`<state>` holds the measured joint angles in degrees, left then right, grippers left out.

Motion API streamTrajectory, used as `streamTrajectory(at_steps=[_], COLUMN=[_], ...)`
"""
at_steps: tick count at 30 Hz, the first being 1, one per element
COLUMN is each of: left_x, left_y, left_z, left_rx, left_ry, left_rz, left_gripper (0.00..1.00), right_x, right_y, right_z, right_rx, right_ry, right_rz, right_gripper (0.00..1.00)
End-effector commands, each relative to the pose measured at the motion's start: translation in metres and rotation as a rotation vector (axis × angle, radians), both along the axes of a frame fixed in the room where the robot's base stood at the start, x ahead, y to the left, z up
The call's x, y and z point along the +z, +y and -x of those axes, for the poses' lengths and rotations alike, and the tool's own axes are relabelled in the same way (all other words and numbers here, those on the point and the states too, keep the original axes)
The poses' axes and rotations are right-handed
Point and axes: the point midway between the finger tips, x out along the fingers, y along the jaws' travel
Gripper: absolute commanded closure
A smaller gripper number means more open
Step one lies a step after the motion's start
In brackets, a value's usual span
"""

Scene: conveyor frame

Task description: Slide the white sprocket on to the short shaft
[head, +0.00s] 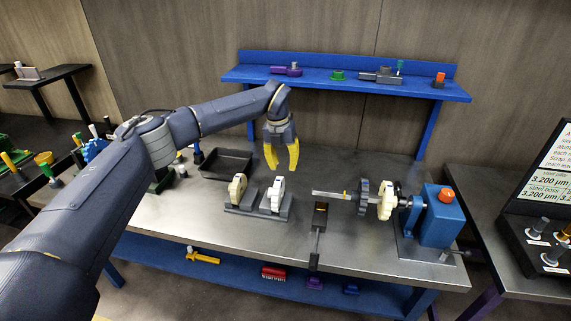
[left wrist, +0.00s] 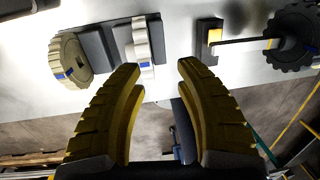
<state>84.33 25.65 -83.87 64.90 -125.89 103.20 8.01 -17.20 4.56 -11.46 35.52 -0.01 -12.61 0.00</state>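The white sprocket (head: 277,194) stands upright in the right part of a dark grey rack (head: 244,210) on the table. It also shows in the left wrist view (left wrist: 142,45). My left gripper (head: 281,166) has yellow fingers spread open and empty, above and behind the white sprocket in the head view. In the left wrist view its fingertips (left wrist: 159,68) are apart, with the white sprocket just beyond the left finger. A shaft (head: 330,194) points left from the blue housing (head: 440,217), with a dark gear (head: 363,196) and a pale wheel (head: 386,200) along it. I cannot tell which part is the short shaft. My right gripper is out of view.
A cream sprocket (head: 237,187) stands in the rack's left part. A dark stand (head: 320,217) is near the shaft's free end. A black tray (head: 226,163) lies behind the rack. A blue shelf (head: 345,87) runs across the back. The table front is mostly clear.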

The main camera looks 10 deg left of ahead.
Motion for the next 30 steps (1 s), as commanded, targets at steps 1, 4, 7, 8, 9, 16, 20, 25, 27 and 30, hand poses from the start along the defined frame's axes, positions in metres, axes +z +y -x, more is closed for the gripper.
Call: streamTrajectory(at_steps=[1,4,7,8,9,16,20,25,27,30], left_x=[0.001,0.001,0.0,0.0,-0.001,-0.011,-0.022,-0.04,-0.049,-0.061], left_y=[0.008,0.019,0.025,0.025,0.026,0.025,0.025,0.025,0.025,0.025], left_z=[0.002,0.007,0.009,0.009,0.009,0.01,0.009,0.01,0.01,0.01], left_rx=[0.006,0.014,0.019,0.019,0.02,0.02,0.02,0.021,0.02,0.02], left_ry=[0.013,0.037,0.048,0.049,0.051,0.052,0.051,0.052,0.052,0.052], left_rz=[-0.031,-0.074,-0.094,-0.097,-0.099,-0.098,-0.097,-0.097,-0.097,-0.096], left_gripper=[0.66,0.66,0.66,0.66,0.66,0.66,0.66,0.66,0.66,0.66], right_x=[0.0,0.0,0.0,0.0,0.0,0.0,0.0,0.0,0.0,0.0], right_y=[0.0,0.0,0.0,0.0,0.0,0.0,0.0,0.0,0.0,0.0], right_z=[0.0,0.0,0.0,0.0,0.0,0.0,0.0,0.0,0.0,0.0], right_rx=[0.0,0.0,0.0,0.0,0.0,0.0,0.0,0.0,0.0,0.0], right_ry=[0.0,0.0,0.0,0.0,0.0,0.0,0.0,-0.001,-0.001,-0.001], right_rz=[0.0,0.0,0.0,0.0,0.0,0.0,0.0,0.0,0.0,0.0], right_gripper=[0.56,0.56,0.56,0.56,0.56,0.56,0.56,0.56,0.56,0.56])
